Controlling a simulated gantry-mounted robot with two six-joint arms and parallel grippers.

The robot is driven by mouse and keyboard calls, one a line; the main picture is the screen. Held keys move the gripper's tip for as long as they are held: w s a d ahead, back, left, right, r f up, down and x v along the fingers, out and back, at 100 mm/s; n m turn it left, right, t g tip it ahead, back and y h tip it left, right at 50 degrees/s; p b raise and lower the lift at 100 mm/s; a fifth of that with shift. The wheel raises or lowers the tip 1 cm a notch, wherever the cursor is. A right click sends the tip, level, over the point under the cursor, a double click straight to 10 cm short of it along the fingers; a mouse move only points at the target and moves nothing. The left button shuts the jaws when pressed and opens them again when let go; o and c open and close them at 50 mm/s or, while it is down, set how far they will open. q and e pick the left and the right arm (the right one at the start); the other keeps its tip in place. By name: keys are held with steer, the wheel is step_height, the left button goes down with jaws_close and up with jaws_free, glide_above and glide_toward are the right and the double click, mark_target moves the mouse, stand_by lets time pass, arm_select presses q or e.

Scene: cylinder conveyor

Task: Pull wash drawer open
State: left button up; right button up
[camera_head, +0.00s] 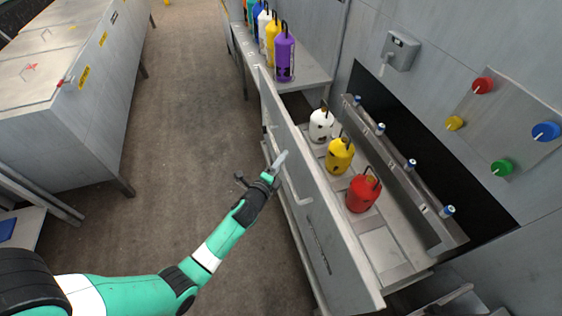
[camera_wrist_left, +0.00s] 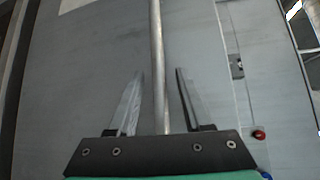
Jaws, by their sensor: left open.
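The wash drawer (camera_head: 318,222) is a long grey metal drawer standing out from the wall unit, its interior visible. Its bar handle (camera_head: 299,192) runs along the outer front panel. My left gripper (camera_head: 278,163) is at the handle, in front of the panel. In the left wrist view, the handle bar (camera_wrist_left: 158,60) passes between the two spread fingers (camera_wrist_left: 160,80), with gaps on both sides. A white cylinder (camera_head: 321,126), a yellow cylinder (camera_head: 339,156) and a red cylinder (camera_head: 362,194) stand upright in the drawer. My right gripper is not in view.
Several coloured cylinders, including a purple one (camera_head: 285,58), stand on a shelf (camera_head: 309,72) beyond the drawer. A button panel (camera_head: 508,112) is on the right wall. A grey cabinet (camera_head: 75,105) stands at left. The brown floor (camera_head: 190,110) between is clear.

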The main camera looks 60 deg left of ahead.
arm_select(q)
steer(key=shift+s+d, duration=0.15)
steer(key=shift+s, duration=0.1)
steer(key=p+v, duration=0.1)
steer(key=v, duration=1)
